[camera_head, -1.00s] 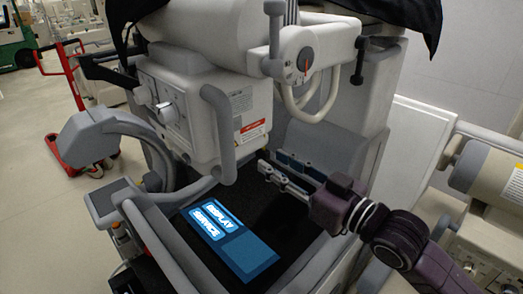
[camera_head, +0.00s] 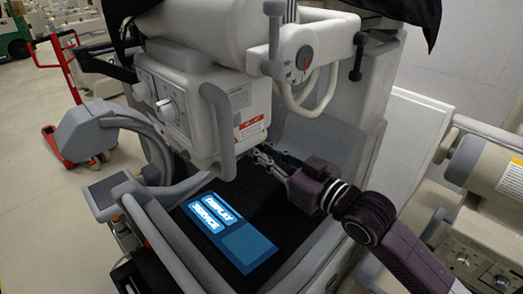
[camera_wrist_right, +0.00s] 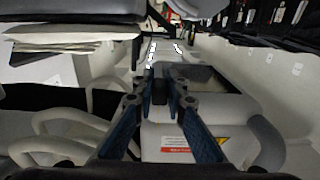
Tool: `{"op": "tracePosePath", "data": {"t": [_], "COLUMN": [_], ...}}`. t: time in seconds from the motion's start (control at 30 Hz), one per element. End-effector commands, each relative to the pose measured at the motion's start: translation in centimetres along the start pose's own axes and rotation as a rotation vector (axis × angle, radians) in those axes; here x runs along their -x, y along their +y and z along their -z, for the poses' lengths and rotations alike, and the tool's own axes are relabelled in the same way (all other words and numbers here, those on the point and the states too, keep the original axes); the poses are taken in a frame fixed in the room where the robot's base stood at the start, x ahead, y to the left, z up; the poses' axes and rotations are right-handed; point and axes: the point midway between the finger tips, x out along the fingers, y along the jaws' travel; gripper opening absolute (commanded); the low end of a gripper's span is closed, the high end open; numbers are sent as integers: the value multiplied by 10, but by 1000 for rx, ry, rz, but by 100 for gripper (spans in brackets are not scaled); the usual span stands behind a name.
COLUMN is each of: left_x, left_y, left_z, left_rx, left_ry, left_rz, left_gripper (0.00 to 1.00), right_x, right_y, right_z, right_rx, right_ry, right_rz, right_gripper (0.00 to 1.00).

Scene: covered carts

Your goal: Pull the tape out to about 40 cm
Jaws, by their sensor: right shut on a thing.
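The tape itself is hard to make out. The grey-white machine head (camera_head: 172,108) with knobs and a warning label hangs over the dark cart top. My right gripper (camera_head: 260,156) reaches in from the right, with its fingertips close to the lower right side of this head, by its grey handle (camera_head: 222,130). In the right wrist view my right gripper (camera_wrist_right: 162,76) is shut on a small dark piece (camera_wrist_right: 160,91) between its blue-padded fingers. I cannot tell whether this is the tape's end. My left gripper is not in view.
A lit blue panel (camera_head: 228,228) reading "DISPLAY SERVICE" lies on the cart top below my gripper. A curved grey arm (camera_head: 150,125) stands at left. A dial (camera_head: 304,58) with a looped cable is above. Another machine (camera_head: 485,180) is at right. A red trolley (camera_head: 65,90) stands behind.

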Motion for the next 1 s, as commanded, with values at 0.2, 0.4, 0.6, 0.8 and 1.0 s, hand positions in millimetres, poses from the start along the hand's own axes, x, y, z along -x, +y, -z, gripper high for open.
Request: {"op": "tracePosePath", "data": {"t": [0.2,0.4,0.6,0.8,1.0], "left_x": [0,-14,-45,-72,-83], "left_y": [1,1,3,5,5], "left_z": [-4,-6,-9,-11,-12], "left_rx": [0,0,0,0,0], "left_ry": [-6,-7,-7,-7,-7], "left_rz": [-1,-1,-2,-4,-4], "left_gripper": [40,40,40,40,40], "right_x": [0,0,0,0,0], "right_y": [0,0,0,0,0], "right_z": [0,-23,-79,-129,-154], "right_rx": [0,-1,-2,-4,-3], "right_ry": [0,-3,-8,-10,-10], "right_rz": [0,0,0,0,0], "right_gripper": [0,0,0,0,0]}}
